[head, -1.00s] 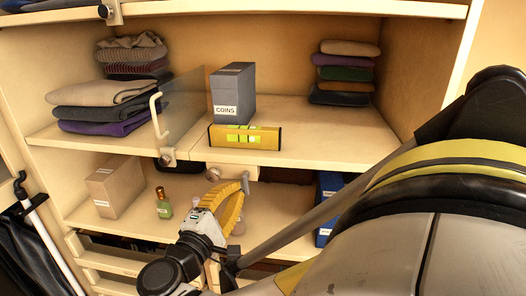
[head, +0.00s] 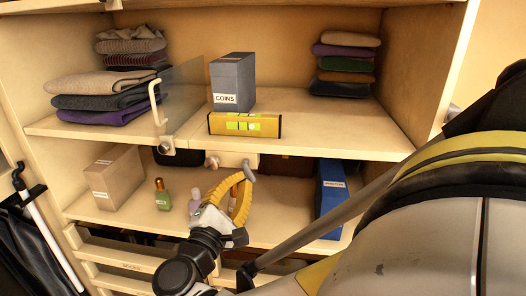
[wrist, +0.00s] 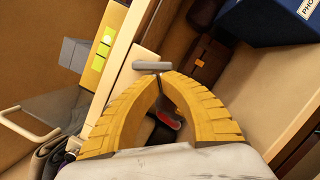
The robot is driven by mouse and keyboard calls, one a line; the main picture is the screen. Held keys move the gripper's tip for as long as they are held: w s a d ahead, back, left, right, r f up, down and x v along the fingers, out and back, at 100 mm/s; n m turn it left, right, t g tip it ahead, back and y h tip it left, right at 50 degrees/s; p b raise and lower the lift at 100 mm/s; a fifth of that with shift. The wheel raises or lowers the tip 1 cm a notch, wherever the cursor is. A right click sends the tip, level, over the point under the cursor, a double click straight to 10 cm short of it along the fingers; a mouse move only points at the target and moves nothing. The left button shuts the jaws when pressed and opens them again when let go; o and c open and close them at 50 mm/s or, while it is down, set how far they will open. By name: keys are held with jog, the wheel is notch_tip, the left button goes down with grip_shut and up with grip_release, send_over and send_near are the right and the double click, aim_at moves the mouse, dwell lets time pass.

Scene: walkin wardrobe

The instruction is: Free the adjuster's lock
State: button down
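The adjuster is probably the pale block (head: 237,160) under the front edge of the middle shelf, with a round knob (head: 213,160) at its left end. A small grey lever (head: 249,168) is at its right end, slanted in the head view. In the wrist view, the grey lever (wrist: 152,66) lies across the block (wrist: 137,76). My gripper (head: 246,181) has yellow ribbed fingers; in the wrist view its fingertips (wrist: 161,77) come together right at the lever. Nothing visible is held between them. The fingers hide the lever's underside, so contact is unclear.
A yellow level (head: 244,124) and a grey COINS box (head: 232,83) stand on the shelf above. A glass panel with a pale handle (head: 154,105) is to the left. Bottles (head: 162,195), a beige box (head: 113,178) and a blue binder (head: 330,199) stand below.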

jog(key=shift+d+n+t+y+b, duration=0.15)
jog(key=shift+d+n+y+b, duration=0.1)
jog(key=shift+n, duration=0.6)
jog(key=shift+d+n+t+y+b, duration=0.15)
jog(key=shift+d+n+t+b, duration=0.1)
jog(key=shift+n, duration=0.55)
jog(key=shift+d+n+t+y+b, duration=0.1)
jog(key=shift+d+n+y+b, duration=0.15)
jog(key=shift+n, duration=0.6)
jog(key=shift+s+d+r+n+y, duration=0.1)
jog(key=shift+d+n+y, duration=0.15)
jog(key=shift+n, duration=0.45)
jog(key=shift+d+n+y, duration=0.15)
jog(key=shift+n+y, duration=0.05)
jog(key=shift+n, duration=0.5)
jog(key=shift+d, duration=0.1)
jog(key=shift+b, duration=0.3)
